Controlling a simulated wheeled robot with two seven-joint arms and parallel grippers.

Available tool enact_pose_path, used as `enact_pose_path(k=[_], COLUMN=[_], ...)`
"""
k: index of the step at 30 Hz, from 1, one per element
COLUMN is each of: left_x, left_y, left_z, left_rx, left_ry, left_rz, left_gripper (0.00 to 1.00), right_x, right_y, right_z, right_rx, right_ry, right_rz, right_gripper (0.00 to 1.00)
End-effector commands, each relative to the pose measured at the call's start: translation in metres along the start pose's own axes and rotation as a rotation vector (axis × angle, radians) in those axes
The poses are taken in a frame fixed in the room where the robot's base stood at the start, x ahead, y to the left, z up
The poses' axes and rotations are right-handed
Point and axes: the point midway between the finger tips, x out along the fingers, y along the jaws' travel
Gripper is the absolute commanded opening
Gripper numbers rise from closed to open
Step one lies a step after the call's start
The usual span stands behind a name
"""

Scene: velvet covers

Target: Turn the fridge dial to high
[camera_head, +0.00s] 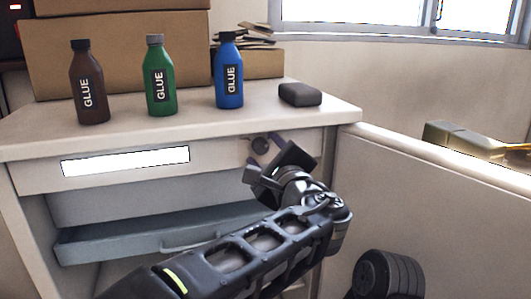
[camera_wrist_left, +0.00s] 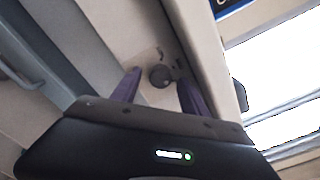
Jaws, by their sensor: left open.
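The fridge dial (camera_head: 259,145) is a small dark round knob on the pale front panel, at its right end under the top. It also shows in the left wrist view (camera_wrist_left: 160,76), with marks around it too small to read. My left gripper (camera_head: 257,162) is in front of the dial, its jaws open. In the left wrist view, the purple fingers of my left gripper (camera_wrist_left: 156,80) stand on either side of the dial, with gaps visible. I cannot tell how deep the fingertips reach. My right gripper is not in view.
A brown bottle (camera_head: 88,85), a green bottle (camera_head: 160,80), a blue bottle (camera_head: 229,75) and a dark block (camera_head: 300,94) stand on top. A grey drawer (camera_head: 130,236) sticks out below the panel. Cardboard boxes (camera_head: 120,45) are behind. A pale partition (camera_head: 430,200) stands at right.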

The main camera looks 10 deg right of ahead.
Motion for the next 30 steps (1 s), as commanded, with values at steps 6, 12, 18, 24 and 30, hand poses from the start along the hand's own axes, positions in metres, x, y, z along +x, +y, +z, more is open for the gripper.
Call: enact_pose_path(k=[6,12,18,24,30], left_x=[-0.004,-0.027,-0.06,-0.077,-0.078], left_y=[0.0,0.001,0.001,0.001,0.0], left_z=[0.0,-0.002,-0.001,0.0,0.0], left_rx=[-0.001,-0.002,-0.002,-0.001,0.0], left_ry=[0.0,0.002,0.001,0.001,0.0], left_rz=[-0.001,-0.003,-0.002,0.0,0.0], left_gripper=[0.52,0.52,0.52,0.52,0.52], right_x=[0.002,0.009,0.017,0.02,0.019], right_y=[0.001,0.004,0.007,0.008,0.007], right_z=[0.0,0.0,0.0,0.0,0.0], right_rx=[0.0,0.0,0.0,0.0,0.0], right_ry=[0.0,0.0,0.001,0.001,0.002], right_rz=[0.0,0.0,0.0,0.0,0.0], right_gripper=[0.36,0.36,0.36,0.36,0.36])
